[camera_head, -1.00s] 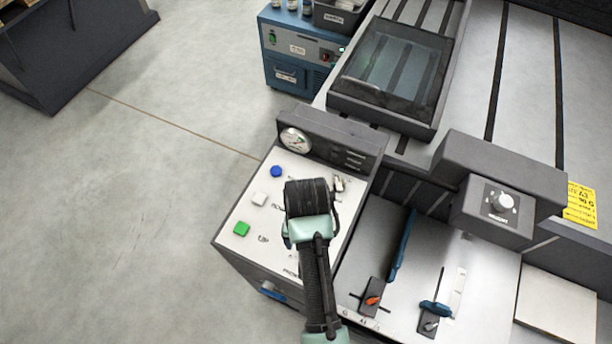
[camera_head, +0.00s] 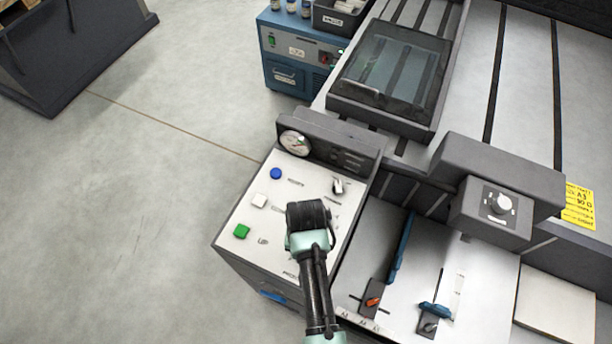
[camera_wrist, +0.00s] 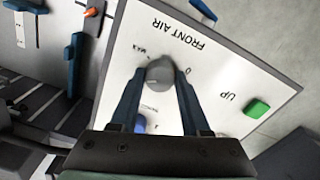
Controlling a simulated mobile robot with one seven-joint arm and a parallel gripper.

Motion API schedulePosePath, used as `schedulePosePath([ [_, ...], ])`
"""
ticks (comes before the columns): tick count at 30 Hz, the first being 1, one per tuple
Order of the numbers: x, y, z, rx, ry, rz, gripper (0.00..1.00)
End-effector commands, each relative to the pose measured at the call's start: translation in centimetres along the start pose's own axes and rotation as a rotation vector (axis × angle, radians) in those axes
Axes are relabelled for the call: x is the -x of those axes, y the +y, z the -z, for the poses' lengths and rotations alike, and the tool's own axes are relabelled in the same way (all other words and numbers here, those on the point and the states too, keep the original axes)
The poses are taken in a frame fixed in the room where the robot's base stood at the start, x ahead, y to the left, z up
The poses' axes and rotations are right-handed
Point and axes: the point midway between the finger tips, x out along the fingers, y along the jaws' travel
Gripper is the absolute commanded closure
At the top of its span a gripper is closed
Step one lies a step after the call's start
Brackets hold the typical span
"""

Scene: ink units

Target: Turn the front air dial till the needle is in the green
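The front air dial (camera_wrist: 160,76) is a round grey knob on a white panel (camera_wrist: 215,60), beside the upside-down words FRONT AIR, with MAX and 0 marks around it. My gripper (camera_wrist: 161,72) has its two dark fingers apart, one on each side of the dial; whether they touch it is unclear. In the head view my gripper (camera_head: 308,222) covers the dial. The round gauge (camera_head: 295,143) stands at the panel's back left, with a white face and some green on it. Its needle is too small to read with certainty.
A blue button (camera_head: 276,173), a white button (camera_head: 259,201) and a green button (camera_head: 241,231) line the panel's left side. Another knob (camera_head: 338,187) sits behind my gripper. Orange and blue levers (camera_head: 435,310) stand to the right. Open floor lies left.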

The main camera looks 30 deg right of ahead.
Motion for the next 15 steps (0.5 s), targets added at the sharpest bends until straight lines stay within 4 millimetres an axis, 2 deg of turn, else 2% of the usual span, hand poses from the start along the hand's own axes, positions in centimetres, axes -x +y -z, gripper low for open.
schedulePosePath([
  [1, 0.01, 0.01, 0.0, 0.0, 0.0, 0.0, 0.72],
  [6, 0.02, 0.01, 0.0, 0.0, 0.0, 0.0, 1.0],
  [11, 0.12, 0.01, 0.01, 0.018, 0.0, -0.001, 1.0],
  [15, 0.3, 0.0, 0.01, 0.121, -0.002, -0.001, 1.0],
])
